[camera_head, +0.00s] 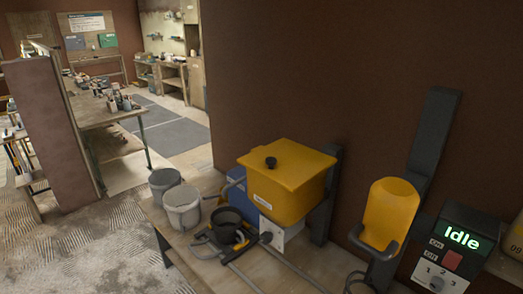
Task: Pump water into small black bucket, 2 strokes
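The small black bucket (228,220) stands on the wooden table, open at the top, in front of a yellow box. A yellow-and-black part (240,240) shows beside its right side; I cannot tell whether it touches. The water level inside cannot be made out. I cannot tell which part is the pump. Neither of my grippers is in view.
Two grey buckets (183,207) stand left of the black bucket. A blue container (236,188) is behind. At right are a yellow rounded vessel (388,213) and a control panel (455,250) reading "Idle". Grey tubes or rails (290,268) cross the table. The floor at left is open.

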